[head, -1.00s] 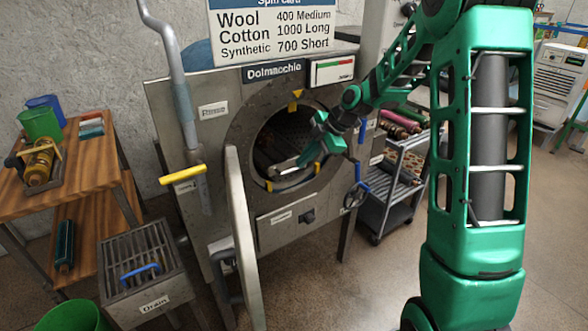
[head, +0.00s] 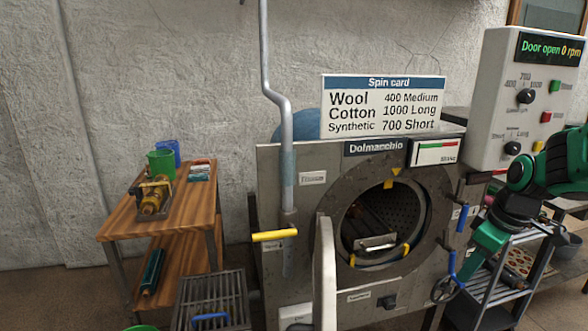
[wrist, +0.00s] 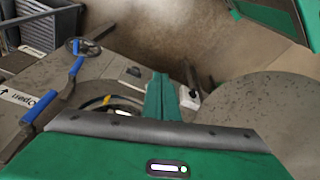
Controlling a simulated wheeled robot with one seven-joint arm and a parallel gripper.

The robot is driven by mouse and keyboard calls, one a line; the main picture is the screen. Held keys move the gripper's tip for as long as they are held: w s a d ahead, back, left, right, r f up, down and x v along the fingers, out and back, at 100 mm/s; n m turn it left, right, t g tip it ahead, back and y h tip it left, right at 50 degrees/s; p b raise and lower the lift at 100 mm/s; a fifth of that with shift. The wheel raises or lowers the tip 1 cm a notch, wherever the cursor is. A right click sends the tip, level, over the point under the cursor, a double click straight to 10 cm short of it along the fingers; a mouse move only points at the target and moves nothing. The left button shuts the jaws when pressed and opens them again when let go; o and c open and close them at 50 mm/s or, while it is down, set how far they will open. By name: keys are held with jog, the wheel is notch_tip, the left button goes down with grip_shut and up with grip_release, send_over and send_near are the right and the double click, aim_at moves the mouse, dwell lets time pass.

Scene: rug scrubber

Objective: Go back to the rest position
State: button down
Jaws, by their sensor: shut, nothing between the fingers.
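My gripper (head: 468,274) is shut and empty. In the head view it hangs outside the machine, right of the open drum and in front of the blue-handled parts. In the wrist view its closed green fingers (wrist: 160,98) point towards the machine's front. The spin machine (head: 285,165) has its round door (head: 324,270) swung open to the left. A metal-framed item (head: 376,243) lies inside the drum (head: 400,212), apart from my gripper. Most of my arm is out of the head view at the right.
A control box (head: 500,130) reads "Door open 0 rpm". A cart (head: 515,285) stands close behind my gripper at the right. A wooden table (head: 120,222) and a drain grate (head: 210,295) are at the left. A yellow-handled lever (head: 273,235) sticks out left of the door.

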jog(key=s+d+m+g+h, duration=0.1)
jog(key=s+d+m+g, duration=0.1)
jog(key=s+m, duration=1.1)
jog(key=s, duration=0.9)
jog(key=shift+f, duration=0.1)
